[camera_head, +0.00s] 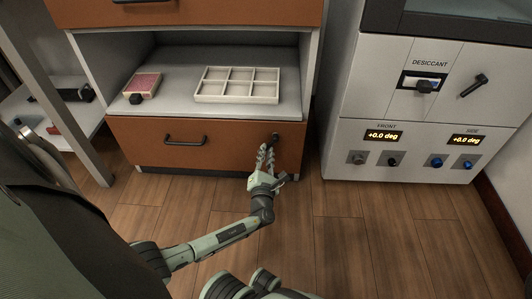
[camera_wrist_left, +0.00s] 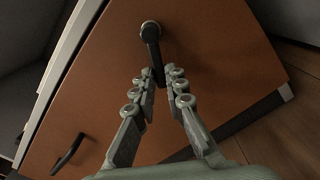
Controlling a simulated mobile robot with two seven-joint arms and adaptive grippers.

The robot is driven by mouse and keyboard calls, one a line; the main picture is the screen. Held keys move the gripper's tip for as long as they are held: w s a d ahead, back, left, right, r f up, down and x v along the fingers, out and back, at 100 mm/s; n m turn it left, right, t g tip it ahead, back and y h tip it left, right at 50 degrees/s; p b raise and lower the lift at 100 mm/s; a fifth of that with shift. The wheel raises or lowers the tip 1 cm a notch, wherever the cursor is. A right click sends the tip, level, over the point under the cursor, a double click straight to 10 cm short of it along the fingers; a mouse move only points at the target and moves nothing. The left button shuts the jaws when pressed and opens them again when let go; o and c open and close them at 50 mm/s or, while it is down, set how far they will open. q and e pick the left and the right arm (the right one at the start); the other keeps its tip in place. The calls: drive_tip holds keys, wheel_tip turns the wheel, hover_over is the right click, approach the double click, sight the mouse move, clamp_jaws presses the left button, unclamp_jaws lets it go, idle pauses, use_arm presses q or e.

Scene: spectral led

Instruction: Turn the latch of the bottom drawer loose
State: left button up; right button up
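The bottom drawer (camera_head: 218,147) has an orange-brown front and a dark bar handle (camera_head: 185,141) left of its middle. The drawer front fills much of the left wrist view (camera_wrist_left: 215,45), with the handle (camera_wrist_left: 68,153) at lower left. The latch (camera_head: 275,138) sits near the drawer's right end. In the left wrist view the latch (camera_wrist_left: 151,45) is a dark lever on a round pale base. My left gripper (camera_head: 266,150) is just below the latch. Its fingers (camera_wrist_left: 160,74) are apart around the lever's free end; contact cannot be told. My right gripper is not in view.
An open shelf (camera_head: 185,100) above the drawer holds a white divided tray (camera_head: 238,98) and a small reddish box (camera_head: 143,86). A grey cabinet (camera_head: 360,110) with knobs and displays stands at right. The wooden floor (camera_head: 330,235) in front is clear.

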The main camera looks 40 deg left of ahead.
use_arm(q)
clamp_jaws()
drive_tip(key=n, duration=0.2)
drive_tip(key=w+d+n, duration=0.1)
drive_tip(key=n, duration=0.1)
drive_tip(key=d+n, duration=0.1)
drive_tip(key=n, duration=0.1)
drive_tip(key=shift+w+f, duration=0.25)
drive_tip(key=shift+f, duration=0.15)
drive_tip(key=n, duration=0.2)
drive_tip(key=d+n, duration=0.1)
drive_tip(key=n, duration=0.1)
drive_tip(key=shift+w+d, duration=0.15)
drive_tip(key=shift+w, duration=0.25)
drive_tip(key=shift+w+d+r+n, duration=0.2)
drive_tip(key=shift+d+r+n, duration=0.1)
drive_tip(key=shift+n, duration=0.7)
drive_tip(key=shift+w+d+r+n, duration=0.15)
drive_tip(key=shift+d+n, duration=0.15)
drive_tip(key=shift+n, duration=0.7)
drive_tip(key=o, duration=0.6)
unclamp_jaws()
drive_tip(key=shift+d, duration=0.1)
